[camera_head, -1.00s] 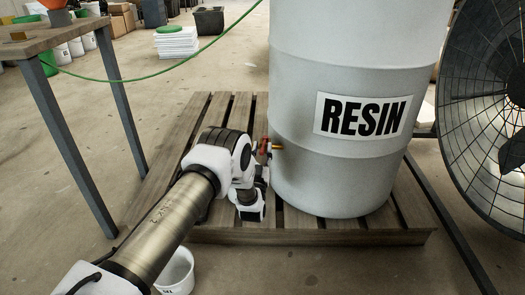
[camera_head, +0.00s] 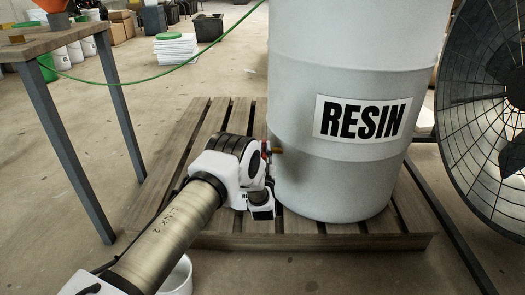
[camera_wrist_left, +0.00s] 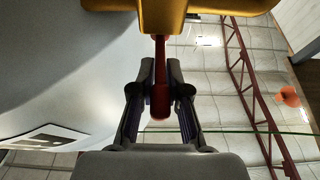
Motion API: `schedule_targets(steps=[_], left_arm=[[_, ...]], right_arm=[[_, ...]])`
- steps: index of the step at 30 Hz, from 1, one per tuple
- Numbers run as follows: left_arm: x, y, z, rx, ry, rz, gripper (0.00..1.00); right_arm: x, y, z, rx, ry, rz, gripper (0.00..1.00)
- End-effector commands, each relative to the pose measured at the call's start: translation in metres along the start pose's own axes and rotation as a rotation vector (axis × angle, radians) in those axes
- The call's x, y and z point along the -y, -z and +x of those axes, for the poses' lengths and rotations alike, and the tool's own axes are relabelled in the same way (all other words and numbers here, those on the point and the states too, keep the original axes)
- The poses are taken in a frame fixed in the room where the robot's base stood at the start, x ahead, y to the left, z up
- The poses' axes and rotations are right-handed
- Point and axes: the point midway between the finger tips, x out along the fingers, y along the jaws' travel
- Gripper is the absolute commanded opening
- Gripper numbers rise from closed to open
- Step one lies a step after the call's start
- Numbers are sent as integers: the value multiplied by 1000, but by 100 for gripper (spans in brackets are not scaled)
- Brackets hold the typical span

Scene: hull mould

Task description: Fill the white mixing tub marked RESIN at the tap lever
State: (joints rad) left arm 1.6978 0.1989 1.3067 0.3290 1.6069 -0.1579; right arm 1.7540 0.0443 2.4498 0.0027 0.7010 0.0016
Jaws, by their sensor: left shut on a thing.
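The brass tap (camera_head: 278,150) sticks out of the left side of the large grey drum marked RESIN (camera_head: 345,185). In the left wrist view, the tap's brass body (camera_wrist_left: 170,12) is at the top and its red lever (camera_wrist_left: 160,108) points down between my fingers. My left gripper (camera_wrist_left: 160,75) is shut on the lever. In the head view, my wrist hides most of the lever and the fingers. The white tub (camera_head: 177,280) stands on the floor at the bottom, partly behind my left arm; its marking is hidden. My right gripper is out of view.
The drum stands on a wooden pallet (camera_head: 330,240). A workbench (camera_head: 45,42) is at the left, and a green hose (camera_head: 150,76) crosses behind. A large caged fan (camera_head: 485,120) stands close on the right. Bare floor (camera_head: 320,275) lies in front of the pallet.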

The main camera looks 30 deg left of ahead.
Motion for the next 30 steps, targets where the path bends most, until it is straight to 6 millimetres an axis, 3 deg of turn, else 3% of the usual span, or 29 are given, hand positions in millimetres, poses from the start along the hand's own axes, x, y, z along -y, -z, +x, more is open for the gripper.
schedule_targets(steps=[6, 7, 9, 20, 23, 30], left_arm=[[-1, 0, 0, 1, 0, 1, 0], [-1, 0, 0, 2, 0, 1, 18], [-1, 0, 0, 2, -1, 1, 35], [-1, 0, -6, 2, -1, 1, 35], [-1, -1, -21, 4, -2, 1, 35], [-2, -1, -83, 6, -4, 2, 35]], right_arm=[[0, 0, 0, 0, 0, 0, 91], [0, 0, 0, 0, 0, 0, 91], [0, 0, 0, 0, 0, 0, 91], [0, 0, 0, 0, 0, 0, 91], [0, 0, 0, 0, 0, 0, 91], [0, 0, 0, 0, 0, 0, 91]])
